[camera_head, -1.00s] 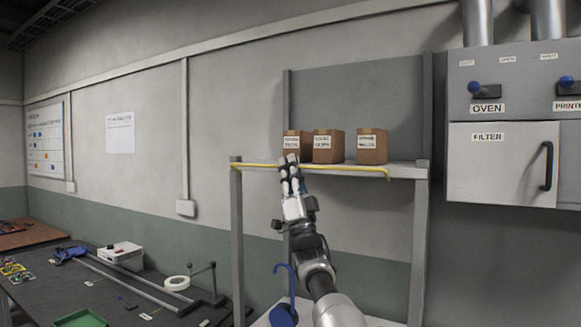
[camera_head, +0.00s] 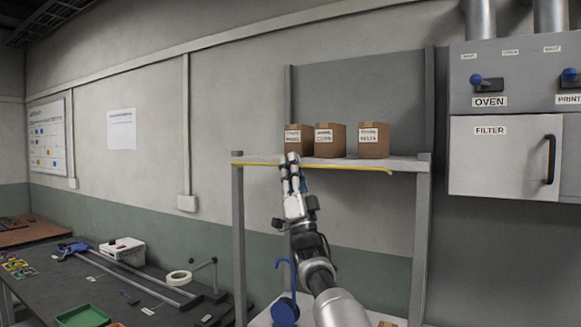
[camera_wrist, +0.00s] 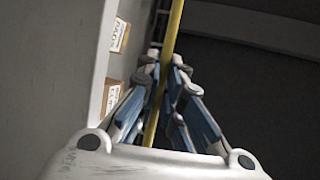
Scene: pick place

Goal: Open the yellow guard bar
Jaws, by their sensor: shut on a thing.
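The yellow guard bar (camera_head: 345,167) runs along the front edge of the shelf (camera_head: 405,166), below the boxes. It also shows in the wrist view (camera_wrist: 175,25) as a thin yellow rod passing between my fingers. My gripper (camera_head: 289,160) is at the bar's left half, in front of the left box. In the wrist view my gripper (camera_wrist: 164,65) is shut on the bar, with blue-grey fingers on both sides of it. The fingers hide a short piece of the bar.
Several brown boxes stand on the shelf behind the bar: left (camera_head: 298,141), middle (camera_head: 330,141), right (camera_head: 373,141). Grey posts carry the shelf. A grey oven and filter cabinet (camera_head: 510,160) hangs at right. A dark workbench (camera_head: 90,285) with tools is at lower left.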

